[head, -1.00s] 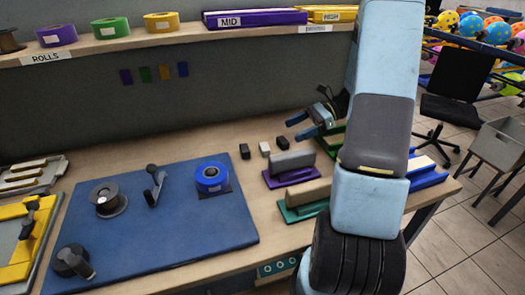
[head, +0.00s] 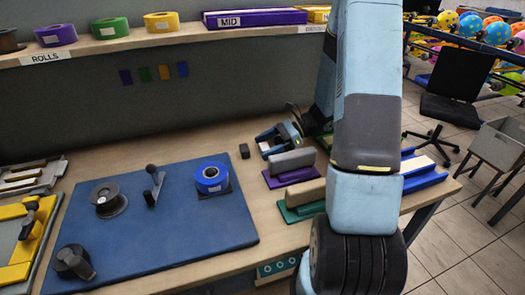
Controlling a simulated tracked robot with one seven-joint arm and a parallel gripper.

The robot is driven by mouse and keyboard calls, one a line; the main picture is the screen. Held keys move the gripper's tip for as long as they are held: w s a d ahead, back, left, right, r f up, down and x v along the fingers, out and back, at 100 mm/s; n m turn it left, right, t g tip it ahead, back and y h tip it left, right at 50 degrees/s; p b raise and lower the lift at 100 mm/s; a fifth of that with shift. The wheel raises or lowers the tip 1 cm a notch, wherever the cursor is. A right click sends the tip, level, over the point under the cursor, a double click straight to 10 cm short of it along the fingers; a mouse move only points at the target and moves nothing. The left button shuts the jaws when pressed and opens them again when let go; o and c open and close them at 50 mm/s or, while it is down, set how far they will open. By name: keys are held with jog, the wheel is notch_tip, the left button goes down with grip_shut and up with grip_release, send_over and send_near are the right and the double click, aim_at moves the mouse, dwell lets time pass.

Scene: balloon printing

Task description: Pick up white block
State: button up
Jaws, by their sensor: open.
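My gripper (head: 264,145) is open and low over the table, left of my arm, with its fingers pointing left. It is at the place where the small white block stood in the earlier picture. A small dark block (head: 244,151) stands on the table just left of the fingertips.
A purple holder (head: 275,181) with a grey bar (head: 292,160) is close in front of my gripper. A green holder (head: 290,215) is nearer the table's front edge. A blue mat (head: 150,235) with a blue tape roll (head: 211,178) lies left. A shelf (head: 170,38) runs above.

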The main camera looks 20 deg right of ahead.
jog(key=shift+x, duration=0.8)
jog(key=shift+s+f, duration=0.15)
jog(key=shift+s, duration=0.1)
jog(key=c, duration=1.3)
